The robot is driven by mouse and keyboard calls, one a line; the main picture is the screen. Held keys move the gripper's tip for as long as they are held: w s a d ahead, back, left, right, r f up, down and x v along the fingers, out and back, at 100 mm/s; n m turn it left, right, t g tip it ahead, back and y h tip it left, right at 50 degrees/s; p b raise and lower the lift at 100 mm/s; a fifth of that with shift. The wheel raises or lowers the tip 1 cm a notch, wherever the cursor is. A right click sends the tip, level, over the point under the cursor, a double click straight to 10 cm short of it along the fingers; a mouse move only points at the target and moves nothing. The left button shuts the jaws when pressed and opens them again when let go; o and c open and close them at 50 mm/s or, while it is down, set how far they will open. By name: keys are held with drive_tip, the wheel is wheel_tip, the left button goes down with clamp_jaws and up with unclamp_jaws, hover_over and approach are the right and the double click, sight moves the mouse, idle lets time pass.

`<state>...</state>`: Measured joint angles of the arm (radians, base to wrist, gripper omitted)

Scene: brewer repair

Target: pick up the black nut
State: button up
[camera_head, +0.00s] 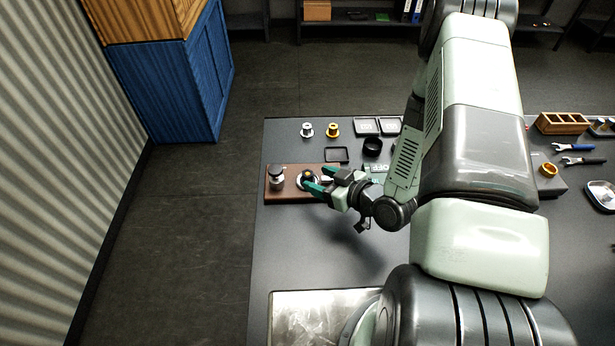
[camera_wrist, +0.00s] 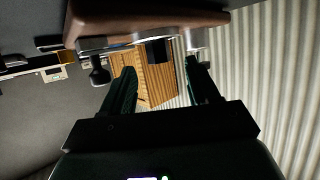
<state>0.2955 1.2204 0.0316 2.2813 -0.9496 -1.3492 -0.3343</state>
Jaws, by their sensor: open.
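My gripper (camera_head: 317,178) is open, its two green fingers pointing left at the wooden board on the table. A small dark piece with a yellow part, probably the black nut (camera_head: 308,174), stands on a round silver base on the board, just by the fingertips. In the wrist view, which looks upside down, a black block (camera_wrist: 158,50) shows between and beyond the open fingers (camera_wrist: 160,70). I cannot tell whether a finger touches it. A black ring-shaped piece (camera_head: 372,147) also stands on the table behind the board.
The brown board (camera_head: 290,170) also carries a silver part (camera_head: 277,180) at its left. Behind it stand a silver piece (camera_head: 307,130), a yellow piece (camera_head: 333,130) and black trays (camera_head: 336,154). A metal plate (camera_head: 310,315) lies at the front. The table between is clear.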

sight(310, 175)
drive_tip(key=shift+x, duration=1.5)
drive_tip(key=shift+c, duration=0.3)
clamp_jaws()
drive_tip(key=shift+r, duration=0.1)
